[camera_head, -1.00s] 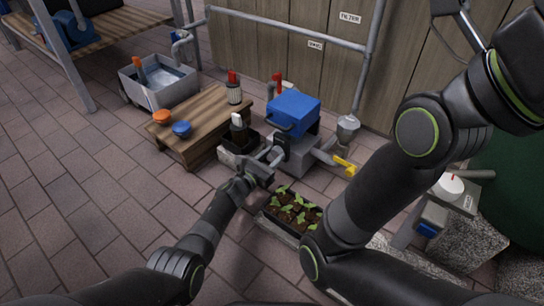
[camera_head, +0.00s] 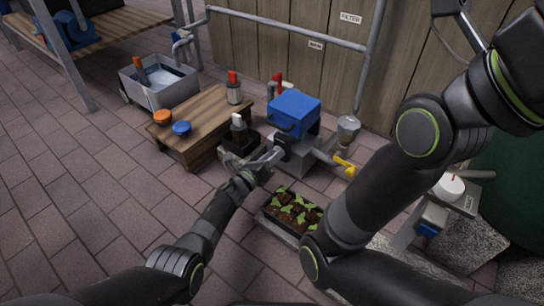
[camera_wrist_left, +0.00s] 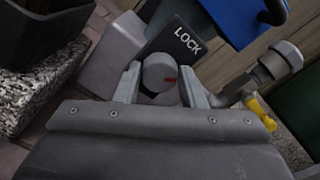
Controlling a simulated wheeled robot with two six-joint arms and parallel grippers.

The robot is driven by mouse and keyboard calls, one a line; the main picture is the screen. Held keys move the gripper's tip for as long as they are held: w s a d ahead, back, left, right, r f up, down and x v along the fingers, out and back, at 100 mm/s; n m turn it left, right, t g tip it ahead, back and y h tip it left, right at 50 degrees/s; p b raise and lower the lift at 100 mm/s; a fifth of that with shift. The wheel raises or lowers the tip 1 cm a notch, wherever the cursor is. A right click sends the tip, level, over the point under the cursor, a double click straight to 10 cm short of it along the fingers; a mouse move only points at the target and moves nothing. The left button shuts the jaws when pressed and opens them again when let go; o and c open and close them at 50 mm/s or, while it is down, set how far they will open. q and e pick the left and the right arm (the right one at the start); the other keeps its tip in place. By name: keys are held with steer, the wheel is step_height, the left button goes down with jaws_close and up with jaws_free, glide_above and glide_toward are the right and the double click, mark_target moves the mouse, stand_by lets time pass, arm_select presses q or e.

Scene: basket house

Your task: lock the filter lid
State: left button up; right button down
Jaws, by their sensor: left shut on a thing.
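The filter is a grey box with a blue lid (camera_head: 295,112), standing in the middle of the head view. The lid looks closed. In the left wrist view, a grey round knob (camera_wrist_left: 160,73) with a short red mark sits on the filter's front, below a black plate reading LOCK (camera_wrist_left: 185,42). The red mark points right in that view. My left gripper (camera_head: 276,157) is at the filter's front, and in the wrist view its two fingers (camera_wrist_left: 161,88) are shut on the knob's sides. My right gripper is out of view; only its arm shows.
A planter of seedlings (camera_head: 292,210) stands just in front of the filter. A yellow-handled valve (camera_head: 344,166) sticks out to its right. A wooden table (camera_head: 205,133) with small items is at left, and a grey tub (camera_head: 150,93) is behind it. Paving at left is clear.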

arm_select(q)
steer(key=n, duration=0.5)
steer(key=n+p, duration=0.1)
steer(key=n, duration=0.4)
steer(key=shift+a+f, duration=0.1)
steer(key=shift+f, duration=0.1)
steer(key=shift+w+n, duration=0.1)
steer(key=shift+n, duration=0.2)
steer(key=o, duration=1)
